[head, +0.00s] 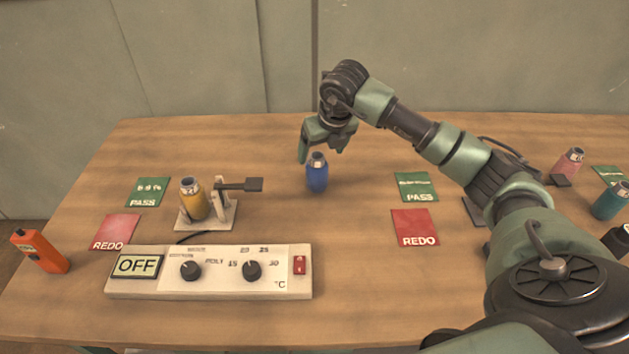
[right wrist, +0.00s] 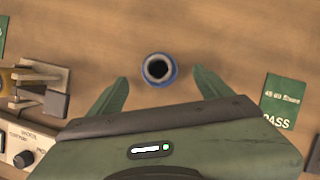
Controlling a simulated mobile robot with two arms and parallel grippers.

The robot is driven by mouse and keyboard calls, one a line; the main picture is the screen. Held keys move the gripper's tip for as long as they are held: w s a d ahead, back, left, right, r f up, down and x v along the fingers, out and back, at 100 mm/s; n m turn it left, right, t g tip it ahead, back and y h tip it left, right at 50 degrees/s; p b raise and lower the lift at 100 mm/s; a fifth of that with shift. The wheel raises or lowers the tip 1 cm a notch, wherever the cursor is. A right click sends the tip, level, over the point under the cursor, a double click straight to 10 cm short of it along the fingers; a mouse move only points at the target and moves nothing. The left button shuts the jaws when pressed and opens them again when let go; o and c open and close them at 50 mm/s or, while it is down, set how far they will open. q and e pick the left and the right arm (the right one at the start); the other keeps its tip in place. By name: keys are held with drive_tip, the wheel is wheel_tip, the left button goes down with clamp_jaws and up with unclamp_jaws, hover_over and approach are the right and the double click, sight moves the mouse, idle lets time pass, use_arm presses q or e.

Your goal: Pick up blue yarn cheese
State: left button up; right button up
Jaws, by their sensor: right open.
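The blue yarn cheese (head: 317,176) is a small blue bobbin with a metallic top, standing upright on the wooden table (head: 350,270). My right gripper (head: 320,158) is open just above and behind it in the head view. In the right wrist view the blue yarn cheese (right wrist: 159,70) is seen from above, its dark round hole facing the camera. It lies between and slightly beyond the two green fingertips of my right gripper (right wrist: 160,82), with gaps on both sides. My left gripper is not in view.
A yellow bobbin (head: 194,202) sits on a small stand with a lever to the left. A control box (head: 215,285) reading OFF is in front. Green PASS cards (head: 416,188) and red REDO cards (head: 415,227) lie flat. Pink (head: 568,163) and teal (head: 609,202) bobbins stand at right.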

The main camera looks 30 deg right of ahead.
sight(320, 160)
drive_tip(key=f, duration=0.1)
drive_tip(key=f+b, duration=0.1)
drive_tip(key=shift+w+f+b, duration=0.2)
drive_tip(key=shift+f+b, duration=0.1)
drive_tip(key=shift+f, duration=0.3)
drive_tip(key=shift+p+x, duration=0.3)
drive_tip(key=shift+x, duration=0.75)
drive_tip(key=p+x, duration=0.1)
drive_tip(key=x, duration=0.3)
drive_tip(key=shift+w+f, duration=0.2)
drive_tip(key=shift+f, duration=0.1)
drive_tip(key=shift+w+f, duration=0.15)
drive_tip(key=shift+f, duration=0.15)
drive_tip(key=c, duration=1.5)
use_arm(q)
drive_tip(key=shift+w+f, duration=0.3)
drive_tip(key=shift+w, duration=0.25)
use_arm(e)
drive_tip(key=shift+r, duration=0.1)
